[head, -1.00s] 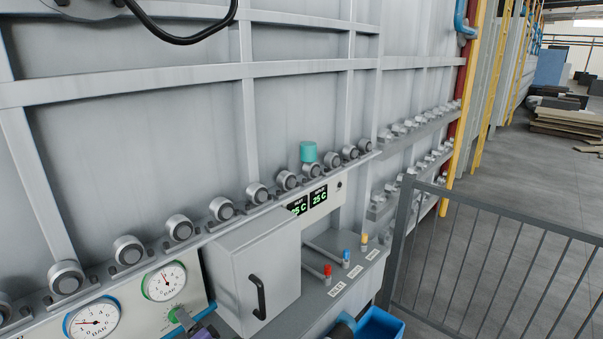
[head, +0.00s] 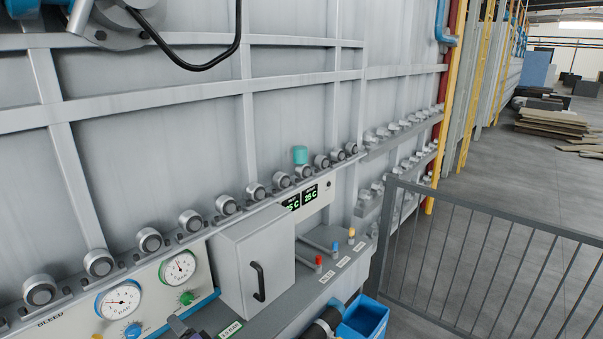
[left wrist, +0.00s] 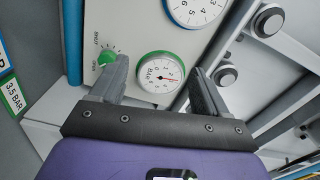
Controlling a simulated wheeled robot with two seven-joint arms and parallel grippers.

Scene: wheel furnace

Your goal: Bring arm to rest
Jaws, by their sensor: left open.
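My left gripper (head: 180,326) shows only in part at the bottom edge of the head view, as a dark finger with some purple body beside it. In the left wrist view its two grey fingers (left wrist: 160,88) stand apart with nothing between them. They point toward the gauge panel; a green-rimmed gauge (left wrist: 160,72) shows between and beyond them, and a green knob (left wrist: 107,57) is by the left finger. I cannot tell any contact with the panel. Most of the left arm is hidden below the head view. My right gripper is not in view.
The panel carries a blue-rimmed gauge (head: 118,300) and a green-rimmed gauge (head: 178,268). A grey box (head: 255,270) with a black handle juts out to their right. A blue bin (head: 366,318) and a railing (head: 480,240) stand farther right. Open floor (head: 520,190) lies behind the railing.

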